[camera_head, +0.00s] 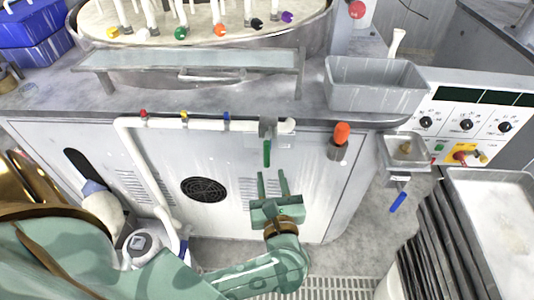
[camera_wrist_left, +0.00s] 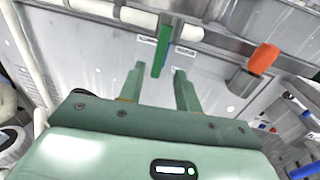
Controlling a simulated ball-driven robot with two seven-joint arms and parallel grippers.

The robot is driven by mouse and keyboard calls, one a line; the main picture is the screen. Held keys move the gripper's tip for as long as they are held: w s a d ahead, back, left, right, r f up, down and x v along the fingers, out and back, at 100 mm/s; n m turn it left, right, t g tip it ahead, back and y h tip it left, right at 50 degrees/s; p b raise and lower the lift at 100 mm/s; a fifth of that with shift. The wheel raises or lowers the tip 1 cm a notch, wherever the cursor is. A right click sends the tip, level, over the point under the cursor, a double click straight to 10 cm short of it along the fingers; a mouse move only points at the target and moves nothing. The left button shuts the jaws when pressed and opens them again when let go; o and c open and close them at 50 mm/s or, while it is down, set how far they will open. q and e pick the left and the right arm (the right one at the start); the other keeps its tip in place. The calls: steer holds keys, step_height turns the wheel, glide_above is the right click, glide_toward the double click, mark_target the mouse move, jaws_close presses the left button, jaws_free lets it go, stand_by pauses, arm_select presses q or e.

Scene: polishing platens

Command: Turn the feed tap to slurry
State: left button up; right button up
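The feed tap (camera_head: 266,129) sits near the right end of the white pipe on the front of the machine. Its green lever (camera_head: 267,154) hangs straight down, and it also shows in the left wrist view (camera_wrist_left: 161,52). Small labels (camera_wrist_left: 185,50) flank the lever; their text is too small to read. My left gripper (camera_head: 272,173) is open and empty just below the lever. In the left wrist view its fingers (camera_wrist_left: 159,69) point up toward the lever, whose lower end appears between the fingertips; I cannot tell whether they touch. My right gripper is not in view.
A grey bin (camera_head: 373,96) stands on the counter above. An orange-topped item (camera_head: 341,133) hangs right of the tap. A small basin (camera_head: 406,150) has a blue lever (camera_head: 398,202) below it. Dark stacked trays (camera_head: 445,245) stand at the lower right.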

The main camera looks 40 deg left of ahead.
mark_target(267, 158)
arm_select(q)
steer(key=x, duration=0.8)
steer(key=shift+w+a+b, duration=0.1)
steer(key=shift+b, duration=0.2)
jaws_close()
